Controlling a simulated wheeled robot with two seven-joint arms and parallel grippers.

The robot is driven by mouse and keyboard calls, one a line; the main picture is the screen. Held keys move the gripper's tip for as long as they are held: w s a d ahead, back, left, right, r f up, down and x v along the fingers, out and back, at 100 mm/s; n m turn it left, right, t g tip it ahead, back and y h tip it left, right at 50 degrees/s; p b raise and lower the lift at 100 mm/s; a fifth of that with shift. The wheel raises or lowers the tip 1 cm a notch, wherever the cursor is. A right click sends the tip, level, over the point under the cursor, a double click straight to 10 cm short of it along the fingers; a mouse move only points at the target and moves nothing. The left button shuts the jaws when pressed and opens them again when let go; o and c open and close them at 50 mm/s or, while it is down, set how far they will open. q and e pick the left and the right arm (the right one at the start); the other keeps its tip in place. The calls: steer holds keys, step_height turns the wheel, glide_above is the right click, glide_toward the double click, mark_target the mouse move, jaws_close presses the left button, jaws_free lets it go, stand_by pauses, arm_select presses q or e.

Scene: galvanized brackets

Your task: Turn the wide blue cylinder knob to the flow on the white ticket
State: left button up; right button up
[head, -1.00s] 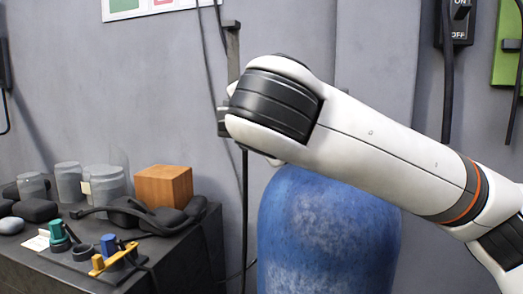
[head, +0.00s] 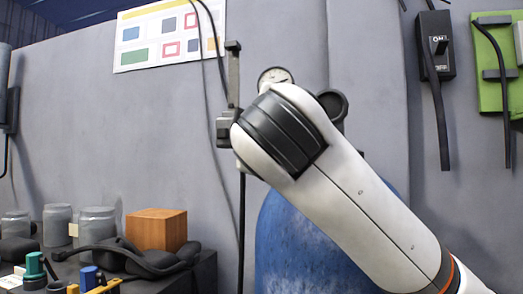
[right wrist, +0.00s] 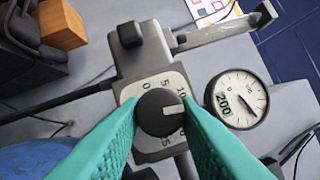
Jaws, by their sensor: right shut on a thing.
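The wide blue cylinder (head: 300,245) stands behind my right arm in the head view, its top partly hidden. In the right wrist view a round dark knob (right wrist: 156,120) with a pale pointer bar sits on a white dial plate (right wrist: 133,91). The pointer bar points right, close to the 10 mark. My right gripper (right wrist: 160,110) has teal fingers on both sides of the knob and is shut on it. A white card (head: 10,282), possibly the ticket, lies on the dark bench at lower left; its writing is unreadable. My left gripper is not in view.
A round gauge (right wrist: 240,100) with a 200 label sits right of the knob. The dark bench holds a wooden block (head: 156,229), jars (head: 58,225), and a green-topped knob (head: 34,265). A switch box (head: 436,45) and cables hang on the wall.

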steer(key=shift+f+m+t+b, duration=0.25)
steer(key=shift+m+t+b, duration=0.05)
steer(key=shift+m+b, duration=0.65)
steer(key=shift+a, duration=0.1)
steer(key=o, duration=1)
steer(key=shift+r, duration=0.1)
steer(key=s+b, duration=0.1)
steer(key=s, duration=0.3)
steer(key=s+f+b, duration=0.1)
steer(key=s, duration=0.3)
steer(key=s+f+b, duration=0.1)
steer(key=s, duration=0.3)
steer(key=shift+d+f, duration=0.15)
steer(key=shift+d, duration=0.1)
steer(key=shift+w, duration=0.1)
